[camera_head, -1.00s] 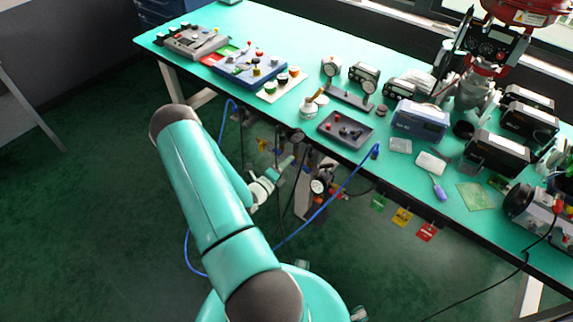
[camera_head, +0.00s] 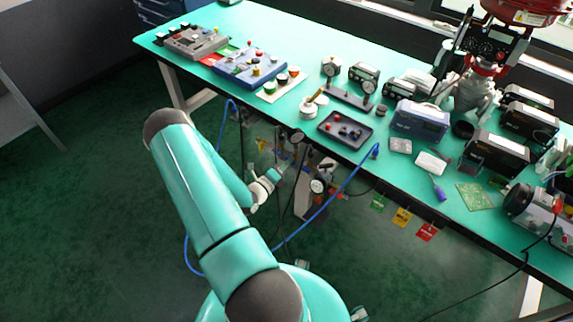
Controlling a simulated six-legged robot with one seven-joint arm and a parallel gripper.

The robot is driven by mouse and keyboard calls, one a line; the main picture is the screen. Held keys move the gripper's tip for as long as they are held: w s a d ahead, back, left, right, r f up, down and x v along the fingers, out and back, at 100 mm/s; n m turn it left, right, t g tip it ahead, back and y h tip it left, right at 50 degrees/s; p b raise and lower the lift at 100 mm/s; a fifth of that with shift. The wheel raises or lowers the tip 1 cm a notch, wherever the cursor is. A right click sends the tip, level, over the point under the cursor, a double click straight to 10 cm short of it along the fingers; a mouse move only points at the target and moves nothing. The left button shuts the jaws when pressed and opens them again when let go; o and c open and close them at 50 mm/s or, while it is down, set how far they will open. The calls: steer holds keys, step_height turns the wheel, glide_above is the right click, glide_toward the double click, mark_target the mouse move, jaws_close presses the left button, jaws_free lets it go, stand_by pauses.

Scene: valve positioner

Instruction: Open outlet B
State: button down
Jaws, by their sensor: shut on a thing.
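My gripper (camera_head: 279,170) is below the front edge of the workbench, at the valve and gauge fittings mounted there. It is small and partly mixed with the fittings in this view. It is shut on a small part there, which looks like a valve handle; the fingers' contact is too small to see. A yellow piece (camera_head: 262,144) shows just up and left of the gripper. A round gauge (camera_head: 317,186) sits to its right, and another gauge (camera_head: 297,136) is higher up under the edge. I cannot read which outlet is B.
The teal workbench (camera_head: 300,62) carries trays, meters and gauges. A blue hose (camera_head: 330,197) loops from the bench edge down around the gripper's area. Green, yellow and red tags (camera_head: 402,217) hang from the edge to the right. The floor at left is clear.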

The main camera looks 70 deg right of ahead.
steer(key=m, duration=1.3)
steer(key=shift+m, duration=0.3)
stand_by(0.4)
steer(key=c, duration=1.5)
jaws_free()
steer(key=shift+w+a, duration=0.1)
steer(key=v, duration=1.3)
steer(key=shift+w+a, duration=0.1)
steer(key=shift+a, duration=0.2)
